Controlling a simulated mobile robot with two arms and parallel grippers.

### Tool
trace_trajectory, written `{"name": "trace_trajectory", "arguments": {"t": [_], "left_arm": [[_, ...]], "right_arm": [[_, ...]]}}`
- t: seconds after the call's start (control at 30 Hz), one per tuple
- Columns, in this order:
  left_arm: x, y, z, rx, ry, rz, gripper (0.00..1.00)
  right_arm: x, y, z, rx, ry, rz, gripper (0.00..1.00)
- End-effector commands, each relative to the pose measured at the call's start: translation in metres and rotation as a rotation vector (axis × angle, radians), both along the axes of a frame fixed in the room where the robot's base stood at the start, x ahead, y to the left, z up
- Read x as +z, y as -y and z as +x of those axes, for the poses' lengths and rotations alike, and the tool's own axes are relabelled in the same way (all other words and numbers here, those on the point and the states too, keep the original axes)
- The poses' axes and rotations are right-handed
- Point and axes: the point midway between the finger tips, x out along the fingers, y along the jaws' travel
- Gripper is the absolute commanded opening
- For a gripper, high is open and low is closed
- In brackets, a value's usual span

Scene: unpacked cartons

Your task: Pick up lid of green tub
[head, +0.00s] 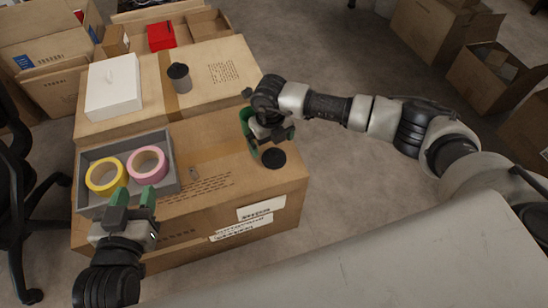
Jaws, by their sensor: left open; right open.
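A round dark disc (273,158) shows at the right end of the near carton's top; it may be a lid, and I cannot tell whether it lies flat or sits on a tub. No tub body that is clearly green shows; my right arm may hide it. My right gripper (267,143) is open, with green fingers, just above and behind the disc; contact cannot be told. My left gripper (133,197) is open and empty at the front edge of the grey tray, in front of the tape rolls.
The near carton (215,150) bears a grey tray (87,168) with a yellow tape roll (92,188) and a pink tape roll (134,165).

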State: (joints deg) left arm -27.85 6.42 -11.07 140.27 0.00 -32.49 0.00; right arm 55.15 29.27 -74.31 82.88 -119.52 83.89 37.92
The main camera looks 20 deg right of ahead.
Motion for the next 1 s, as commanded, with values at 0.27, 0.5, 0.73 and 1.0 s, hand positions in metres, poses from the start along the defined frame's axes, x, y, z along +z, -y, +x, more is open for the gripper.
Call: {"name": "trace_trajectory", "arguments": {"t": [0.27,0.5,0.73,1.0], "left_arm": [[0.012,0.004,0.004,-0.007,0.107,-0.028,0.43],[0.042,0.01,0.006,-0.022,0.347,-0.09,0.43],[0.062,0.012,0.002,-0.031,0.499,-0.131,0.43],[0.066,0.013,0.001,-0.032,0.52,-0.136,0.43]], "right_arm": [[-0.015,0.001,-0.001,0.002,0.0,0.001,1.0],[-0.041,0.006,-0.002,0.001,-0.001,0.001,1.0],[-0.057,0.006,-0.001,0.002,0.0,0.002,1.0],[-0.058,0.006,-0.001,0.002,0.001,0.002,1.0]]}}
